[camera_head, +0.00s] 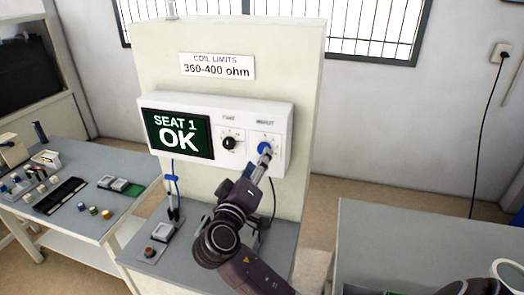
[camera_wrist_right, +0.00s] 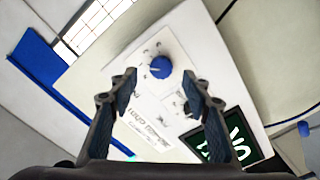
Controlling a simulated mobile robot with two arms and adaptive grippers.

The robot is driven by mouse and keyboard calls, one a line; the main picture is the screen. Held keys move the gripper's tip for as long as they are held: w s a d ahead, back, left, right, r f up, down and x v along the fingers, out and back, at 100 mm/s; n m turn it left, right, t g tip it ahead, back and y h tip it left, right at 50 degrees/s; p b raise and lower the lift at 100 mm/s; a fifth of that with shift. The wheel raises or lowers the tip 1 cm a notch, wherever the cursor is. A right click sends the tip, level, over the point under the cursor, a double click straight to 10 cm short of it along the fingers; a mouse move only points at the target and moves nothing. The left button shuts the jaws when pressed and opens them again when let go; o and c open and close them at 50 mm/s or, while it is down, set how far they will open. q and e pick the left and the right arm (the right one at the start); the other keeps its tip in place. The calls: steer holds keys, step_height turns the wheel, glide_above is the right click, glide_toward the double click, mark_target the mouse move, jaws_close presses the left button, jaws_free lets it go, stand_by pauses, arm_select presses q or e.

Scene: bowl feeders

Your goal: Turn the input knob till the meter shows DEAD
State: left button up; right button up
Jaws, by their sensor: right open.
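The meter (camera_head: 222,157) is a white box on the front of a pale cabinet. Its dark green display (camera_head: 178,133) reads "SEAT 1 OK"; part of it shows in the wrist view (camera_wrist_right: 228,140). The blue input knob (camera_head: 264,147) is at the meter's right end, left of it a black knob (camera_head: 229,143). In the wrist view the blue knob (camera_wrist_right: 160,67) shows a light pointer mark, just beyond the fingertips. My right gripper (camera_head: 262,163) is in front of the blue knob. Its fingers (camera_wrist_right: 161,88) are open and spread, with nothing between them. My left gripper is not in view.
A "COIL LIMITS 360-400 ohm" sign (camera_head: 217,67) is above the meter. Probes with a blue cable (camera_head: 172,180) hang below it, over a small device (camera_head: 159,232) on the bench. A left table (camera_head: 60,222) holds small parts and trays. A grey table (camera_head: 420,225) stands right.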

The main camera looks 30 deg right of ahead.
steer(key=p+x, duration=0.1)
steer(key=x, duration=0.3)
steer(key=shift+w+d, duration=0.2)
steer(key=shift+w, duration=0.05)
steer(key=shift+c, duration=0.4)
steer(key=shift+f, duration=0.15)
steer(key=c, duration=1.1)
